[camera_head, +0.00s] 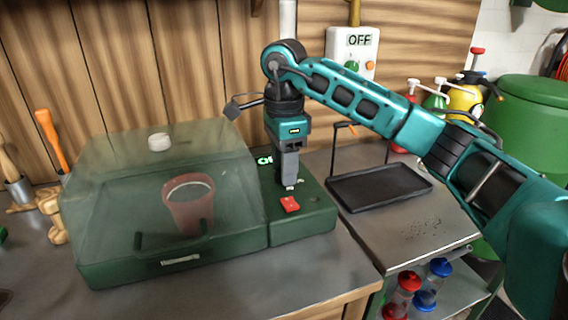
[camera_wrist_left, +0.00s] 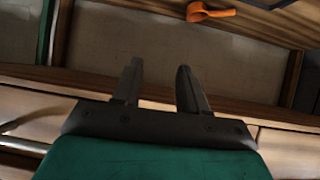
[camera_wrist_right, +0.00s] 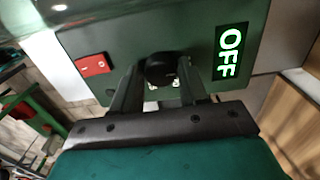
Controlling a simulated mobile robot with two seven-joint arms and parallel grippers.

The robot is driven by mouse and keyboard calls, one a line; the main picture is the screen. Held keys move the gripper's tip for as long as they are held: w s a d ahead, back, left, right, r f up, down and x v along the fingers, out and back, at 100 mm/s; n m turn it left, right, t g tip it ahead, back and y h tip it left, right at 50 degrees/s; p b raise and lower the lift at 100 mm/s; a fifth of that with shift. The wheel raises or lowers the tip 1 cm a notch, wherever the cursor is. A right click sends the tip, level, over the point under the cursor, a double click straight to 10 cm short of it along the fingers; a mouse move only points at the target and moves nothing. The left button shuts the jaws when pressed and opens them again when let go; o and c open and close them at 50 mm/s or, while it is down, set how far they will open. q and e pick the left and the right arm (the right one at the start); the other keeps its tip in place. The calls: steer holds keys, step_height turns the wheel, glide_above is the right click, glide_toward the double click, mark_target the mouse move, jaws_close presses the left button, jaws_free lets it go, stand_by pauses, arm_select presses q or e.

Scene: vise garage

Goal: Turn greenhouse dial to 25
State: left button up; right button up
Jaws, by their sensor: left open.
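The mini greenhouse (camera_head: 120,190) has a clear cover on a green base. Its control box (camera_head: 310,218) joins on the right side, with a red switch (camera_head: 289,204). In the right wrist view the black dial (camera_wrist_right: 161,68) shows between my right gripper's fingertips, near the red switch (camera_wrist_right: 92,65). The box display (camera_wrist_right: 229,52) reads OFF. My right gripper (camera_head: 290,186) points down over the box and hides the dial in the head view. Its fingers look spread on either side of the dial; contact is unclear. My left gripper (camera_wrist_left: 157,85) is open and empty, facing the bench's wooden front.
A plant pot (camera_head: 188,205) stands under the cover. A wall box (camera_head: 352,52) also reads OFF. A black tray (camera_head: 380,188) lies on the side table to the right. Spray bottles (camera_head: 465,95) stand behind it. An orange item (camera_wrist_left: 210,13) shows in the left wrist view.

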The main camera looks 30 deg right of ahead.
steer(key=c, duration=0.6)
steer(key=shift+c, duration=0.2)
